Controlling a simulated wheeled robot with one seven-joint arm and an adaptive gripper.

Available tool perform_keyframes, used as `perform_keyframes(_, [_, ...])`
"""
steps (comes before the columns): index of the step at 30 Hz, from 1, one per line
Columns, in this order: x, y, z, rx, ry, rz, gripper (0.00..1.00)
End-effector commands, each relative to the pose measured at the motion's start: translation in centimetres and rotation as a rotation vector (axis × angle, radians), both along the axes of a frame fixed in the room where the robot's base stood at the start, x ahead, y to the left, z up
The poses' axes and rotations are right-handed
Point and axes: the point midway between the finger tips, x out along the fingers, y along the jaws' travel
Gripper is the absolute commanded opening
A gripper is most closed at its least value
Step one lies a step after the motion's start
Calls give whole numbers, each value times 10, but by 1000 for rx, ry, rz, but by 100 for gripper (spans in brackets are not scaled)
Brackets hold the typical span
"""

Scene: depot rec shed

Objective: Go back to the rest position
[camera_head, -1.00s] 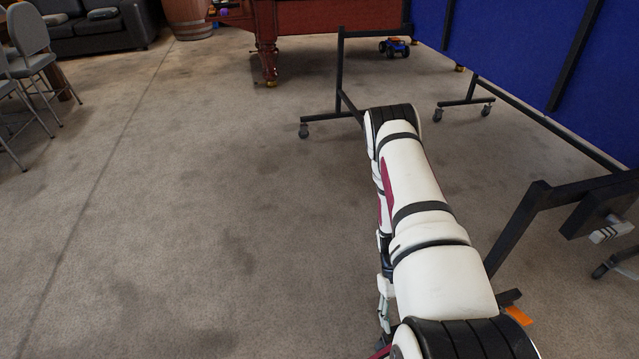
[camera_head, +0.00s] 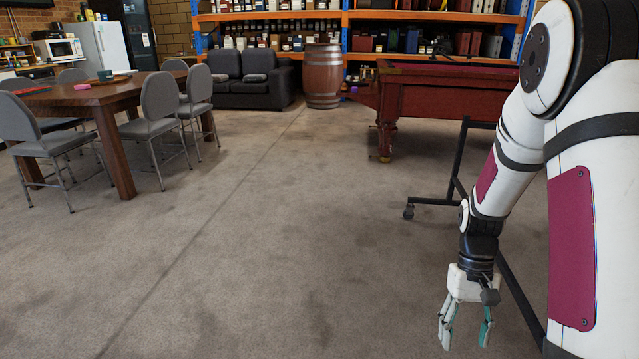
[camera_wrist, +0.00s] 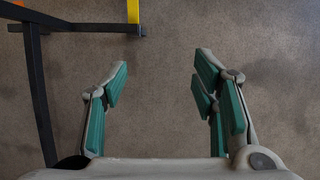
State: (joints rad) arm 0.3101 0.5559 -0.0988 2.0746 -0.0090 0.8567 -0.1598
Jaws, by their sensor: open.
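My gripper (camera_head: 466,331) hangs at the lower right in the head view, pointing down over the carpet. My arm is folded at the right edge of that view. In the wrist view my gripper (camera_wrist: 160,85) shows its green-padded fingers spread wide apart. Nothing is between the fingers, only the brown carpet (camera_wrist: 158,120) below.
A black metal frame (camera_head: 452,185) stands behind my arm; dark bars (camera_wrist: 38,80) lie left of my fingers. A red pool table (camera_head: 440,105), barrel (camera_head: 322,76), black sofa (camera_head: 245,85) and wooden table (camera_head: 105,95) with grey chairs (camera_head: 160,110) stand farther off. The middle floor is clear.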

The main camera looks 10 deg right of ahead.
Motion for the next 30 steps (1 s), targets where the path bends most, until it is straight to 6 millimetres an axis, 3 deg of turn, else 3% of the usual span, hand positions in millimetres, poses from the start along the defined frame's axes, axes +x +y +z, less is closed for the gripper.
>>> perform_keyframes(1, [0, 9, 23, -5, -25, 9, 53])
perform_keyframes(6, [-15, 40, 84, -11, -78, 33, 53])
perform_keyframes(15, [-68, 90, 169, -20, -171, 86, 53])
perform_keyframes(22, [-125, 121, 210, -29, -242, 128, 53])
perform_keyframes(30, [-186, 142, 229, -40, -309, 167, 53])
